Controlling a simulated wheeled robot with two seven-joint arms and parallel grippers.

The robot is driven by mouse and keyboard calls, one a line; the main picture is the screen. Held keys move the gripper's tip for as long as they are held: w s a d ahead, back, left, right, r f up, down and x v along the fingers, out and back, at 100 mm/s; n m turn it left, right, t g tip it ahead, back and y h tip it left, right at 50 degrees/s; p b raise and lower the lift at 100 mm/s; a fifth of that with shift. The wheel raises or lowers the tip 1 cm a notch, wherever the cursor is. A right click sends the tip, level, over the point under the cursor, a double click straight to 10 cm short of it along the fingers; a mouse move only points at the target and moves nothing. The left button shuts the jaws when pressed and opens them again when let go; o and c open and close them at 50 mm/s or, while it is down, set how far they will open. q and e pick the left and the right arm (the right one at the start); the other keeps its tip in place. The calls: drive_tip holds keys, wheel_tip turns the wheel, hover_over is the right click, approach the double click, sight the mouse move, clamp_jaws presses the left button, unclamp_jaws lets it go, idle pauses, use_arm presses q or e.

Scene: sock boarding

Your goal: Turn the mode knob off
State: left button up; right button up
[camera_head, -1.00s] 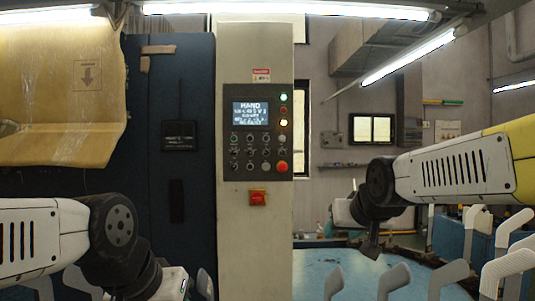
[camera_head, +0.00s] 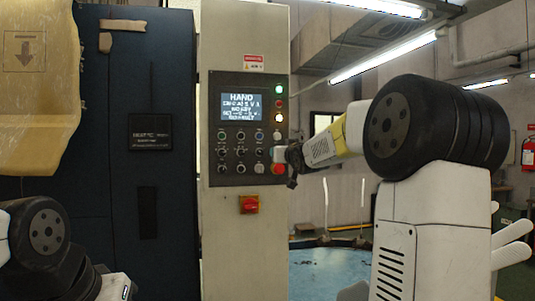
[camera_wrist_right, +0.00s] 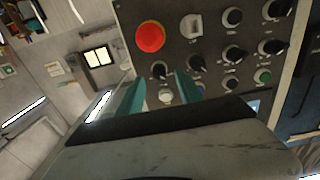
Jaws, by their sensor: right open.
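Black selector knobs sit on the dark control panel (camera_head: 214,120); I cannot tell from labels which is the mode knob. In the right wrist view one black knob (camera_wrist_right: 159,70) lies just beyond and between my right gripper's teal fingertips (camera_wrist_right: 158,86). A small pale round light or button (camera_wrist_right: 166,96) shows between the fingers. The right gripper is open and empty. In the head view it reaches the panel's right edge (camera_head: 288,158), beside the lower right controls and partly hiding them. The panel screen (camera_head: 242,107) reads HAND. My left gripper is not in view; only its arm shows.
A red emergency button (camera_head: 278,169) is close below the gripper; it also shows in the wrist view (camera_wrist_right: 150,37). Other knobs (camera_wrist_right: 235,53) crowd alongside. A red switch (camera_head: 249,204) is lower on the cabinet column. A blue table (camera_head: 325,268) stands at right.

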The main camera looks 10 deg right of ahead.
drive_tip(key=shift+w, duration=1.25)
clamp_jaws()
drive_tip(key=shift+m, duration=0.3)
drive_tip(key=m, duration=0.8)
drive_tip(key=shift+d, duration=0.1)
